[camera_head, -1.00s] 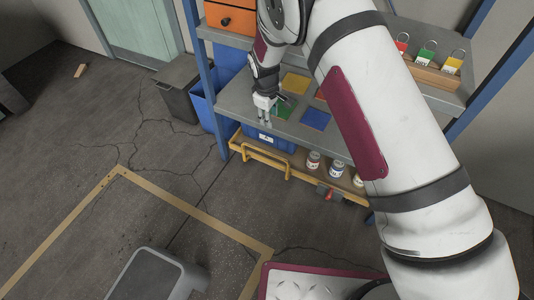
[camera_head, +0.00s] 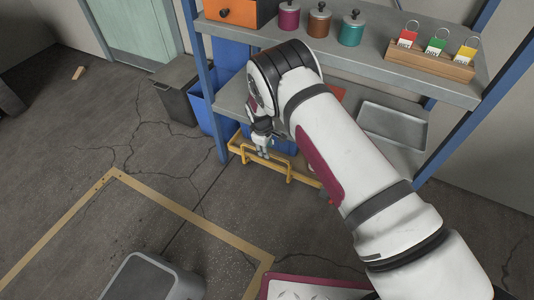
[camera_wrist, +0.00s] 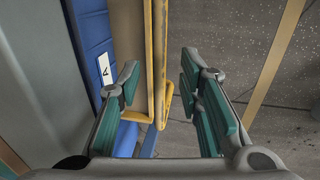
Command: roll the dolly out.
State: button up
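The dolly (camera_head: 310,180) is a low yellow-edged platform under the grey shelf unit, with a yellow bar handle (camera_head: 279,170) along its front. A blue bin (camera_head: 284,147) rides on it, partly hidden by my arm. In the wrist view, the handle (camera_wrist: 161,60) runs between my gripper's two spread fingers, with the blue bin (camera_wrist: 93,45) and its white label to the left. My gripper (camera_head: 263,152) points down just at the handle in the head view. It is open, and I see no contact.
Blue shelf posts (camera_head: 206,85) stand beside the dolly. A blue container (camera_head: 222,108) and a dark grey bin (camera_head: 178,92) stand to the left.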

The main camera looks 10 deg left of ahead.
jog(key=shift+w+d+f+b, duration=0.1)
jog(key=shift+w+f+b, duration=0.1)
jog(key=shift+f, duration=0.5)
jog(key=shift+w+f+b, duration=0.1)
jog(key=shift+f+b, duration=0.05)
jog(key=shift+f, duration=0.55)
grip_shut()
